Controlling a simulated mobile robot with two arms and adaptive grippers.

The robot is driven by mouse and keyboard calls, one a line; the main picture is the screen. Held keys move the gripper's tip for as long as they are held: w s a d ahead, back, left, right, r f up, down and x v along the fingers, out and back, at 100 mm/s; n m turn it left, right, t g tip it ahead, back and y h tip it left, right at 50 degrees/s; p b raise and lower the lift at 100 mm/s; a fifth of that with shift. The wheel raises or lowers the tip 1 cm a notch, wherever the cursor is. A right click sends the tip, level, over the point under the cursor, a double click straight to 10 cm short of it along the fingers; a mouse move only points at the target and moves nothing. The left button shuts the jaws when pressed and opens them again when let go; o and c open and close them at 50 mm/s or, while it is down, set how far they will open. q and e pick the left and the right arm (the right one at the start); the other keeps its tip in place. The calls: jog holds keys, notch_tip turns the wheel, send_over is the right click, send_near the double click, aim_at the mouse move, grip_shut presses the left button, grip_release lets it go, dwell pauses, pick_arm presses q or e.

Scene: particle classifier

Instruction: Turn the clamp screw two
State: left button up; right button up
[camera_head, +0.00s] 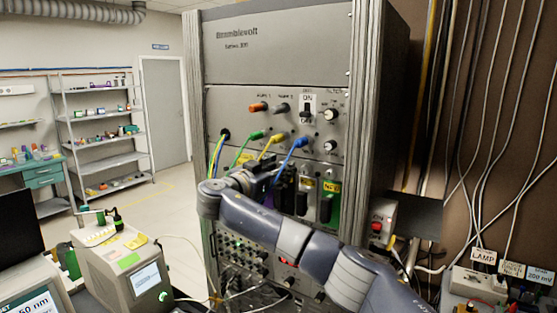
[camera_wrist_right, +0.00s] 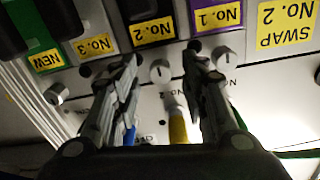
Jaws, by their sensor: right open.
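In the right wrist view, the picture is upside down. A round silver slotted screw (camera_wrist_right: 160,71) sits on the grey panel beside the yellow "No. 2" label (camera_wrist_right: 153,31); it looks like clamp screw two. My right gripper (camera_wrist_right: 163,60) is open, with one finger on each side of this screw and a gap to both. Another silver screw (camera_wrist_right: 223,58) lies just outside the right finger, near the "No. 1" label (camera_wrist_right: 217,16). In the head view my right gripper (camera_head: 262,172) is in front of the rack, hiding part of the panel. My left gripper is not in view.
A yellow plug (camera_wrist_right: 178,126) and a blue cable lie between and behind my fingers. Dark modules (camera_head: 302,200) hang on the rack beside my gripper. Blue, yellow and green cables (camera_head: 290,150) cross above it. A bench instrument (camera_head: 120,265) stands at left.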

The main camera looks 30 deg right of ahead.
jog(key=shift+w+d, duration=0.15)
jog(key=shift+d, duration=0.05)
